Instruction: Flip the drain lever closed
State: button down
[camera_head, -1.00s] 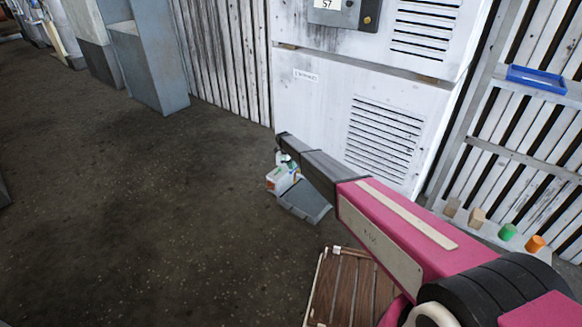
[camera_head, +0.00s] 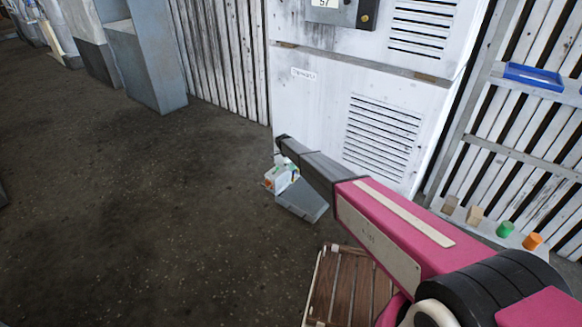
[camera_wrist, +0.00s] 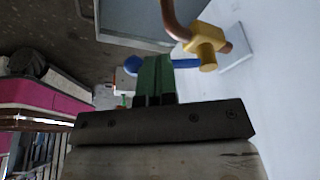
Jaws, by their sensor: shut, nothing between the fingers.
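The drain lever is a blue handle (camera_wrist: 186,63) on a brass valve body (camera_wrist: 207,45) in the wrist view. A copper pipe (camera_wrist: 177,18) runs into the valve, beside the pale cabinet wall. The lever lies roughly sideways, pointing left from the valve, with its rounded blue end showing left of my fingers. My gripper (camera_wrist: 157,62) is shut, its green fingers directly in front of the lever and hiding its middle. I cannot tell whether they touch it. In the head view my arm hides the valve and lever.
The white housing (camera_head: 312,110) has louvred vents. A grey tray (camera_head: 305,203) and a white carton (camera_head: 277,180) lie on the floor at its foot. A wooden slatted crate (camera_head: 345,285) stands in front. A shelf at right holds a blue bin (camera_head: 535,77). Floor at left is clear.

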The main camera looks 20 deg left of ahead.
jog(key=d+n, duration=0.1)
jog(key=n, duration=0.2)
jog(key=d+n+t+y, duration=0.1)
jog(key=d+n, duration=0.1)
jog(key=n, duration=0.1)
jog(key=d+n+t, duration=0.1)
jog(key=n, duration=0.2)
jog(key=shift+w+d, duration=0.25)
jog(key=shift+w, duration=0.05)
dwell(0.5)
jog(key=shift+w+d, duration=0.3)
jog(key=shift+d, duration=0.15)
dwell(5.3)
